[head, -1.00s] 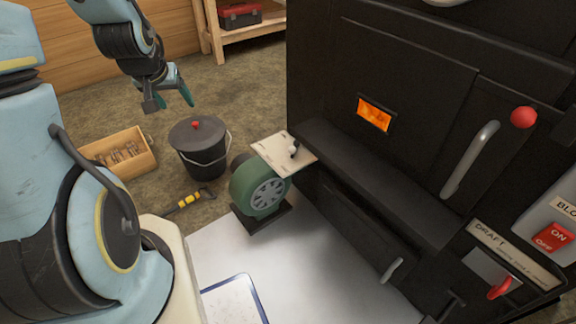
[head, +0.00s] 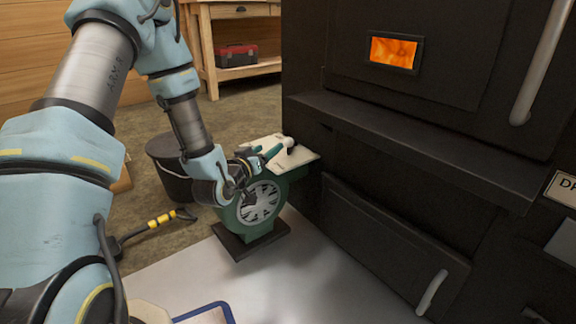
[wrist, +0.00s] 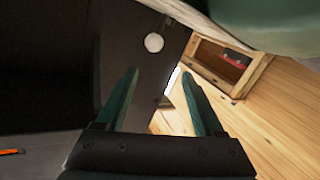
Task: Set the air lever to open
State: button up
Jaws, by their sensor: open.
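A green blower (head: 262,203) stands beside the black evaporator, with a cream plate (head: 300,159) on top. A small pale lever knob (head: 288,142) is at the plate, close by my fingertips. My gripper (head: 268,151) is open at the plate's left edge. In the wrist view, my two teal fingers (wrist: 160,72) are apart with nothing held between them. A round white knob (wrist: 154,42) shows just past the fingertips, apparently the lever's. I cannot tell whether a finger touches it. The lever's setting and the plate's markings are unreadable here.
The black evaporator front (head: 400,200) rises right of the blower, with a glowing window (head: 393,52) and a lower door handle (head: 432,292). A dark lidded bucket (head: 168,165) and a yellow-banded tool (head: 160,222) are on the floor at left.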

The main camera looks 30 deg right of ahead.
aim_at(286, 144)
jog(key=shift+h, duration=0.5)
jog(key=w+d+b, duration=0.1)
jog(key=d, duration=0.1)
jog(key=w+d+f+b, duration=0.1)
jog(key=w+d+b, duration=0.1)
jog(key=d, duration=0.1)
jog(key=w+d+f+b, duration=0.1)
jog(key=d+b, duration=0.1)
jog(key=d, duration=0.1)
jog(key=shift+w+d+f, duration=0.25)
jog(key=shift+w, duration=0.15)
jog(key=shift+x, duration=0.8)
jog(key=shift+r, duration=0.15)
grip_shut()
jog(key=shift+a, duration=0.1)
